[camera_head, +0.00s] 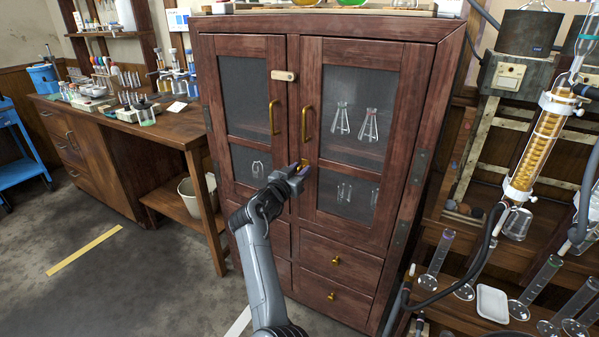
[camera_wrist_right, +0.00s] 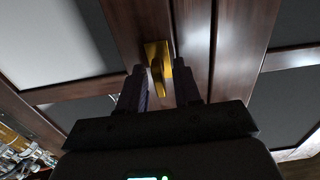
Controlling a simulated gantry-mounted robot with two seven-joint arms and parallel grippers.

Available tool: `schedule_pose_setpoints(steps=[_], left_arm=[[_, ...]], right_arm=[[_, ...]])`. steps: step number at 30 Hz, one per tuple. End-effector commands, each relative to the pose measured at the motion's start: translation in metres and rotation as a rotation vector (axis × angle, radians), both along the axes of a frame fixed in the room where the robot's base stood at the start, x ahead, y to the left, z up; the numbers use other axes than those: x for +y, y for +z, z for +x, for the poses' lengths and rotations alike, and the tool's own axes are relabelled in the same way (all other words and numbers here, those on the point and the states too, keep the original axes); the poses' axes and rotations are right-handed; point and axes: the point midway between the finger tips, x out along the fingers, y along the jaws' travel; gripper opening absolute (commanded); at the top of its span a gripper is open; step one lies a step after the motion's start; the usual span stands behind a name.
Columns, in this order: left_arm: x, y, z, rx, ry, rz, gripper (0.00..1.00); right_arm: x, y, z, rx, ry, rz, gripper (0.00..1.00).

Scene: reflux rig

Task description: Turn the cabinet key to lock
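The dark-red wooden cabinet (camera_head: 290,140) stands upright with both glazed doors shut. The brass key (camera_wrist_right: 157,75) sits in its brass plate on the door frame, as the right wrist view shows. My right gripper (camera_head: 298,168) is in front of the cabinet's middle, below the door handles, and covers most of the lock in the head view. In the wrist view its two dark fingers (camera_wrist_right: 161,88) are apart, with the key between them, closer to the left finger. A gap shows beside the right finger. My left gripper is not in view.
Two brass door handles (camera_head: 304,123) and a small pale latch plate (camera_head: 283,75) are above my right gripper. Drawers with brass knobs (camera_head: 335,260) are below. A wooden bench (camera_head: 150,125) stands left, glassware (camera_head: 437,258) right. The floor at left is open.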

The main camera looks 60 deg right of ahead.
Motion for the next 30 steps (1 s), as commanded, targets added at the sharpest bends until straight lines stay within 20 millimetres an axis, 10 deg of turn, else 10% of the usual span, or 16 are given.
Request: schedule_pose_setpoints(steps=[6, 30], left_arm=[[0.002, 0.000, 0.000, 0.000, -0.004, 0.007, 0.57], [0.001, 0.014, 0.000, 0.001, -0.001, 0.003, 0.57]], right_arm=[[0.000, 0.000, 0.000, 0.000, 0.000, 0.000, 0.00], [0.000, 0.002, -0.002, -0.300, -0.001, -0.007, 0.00]])
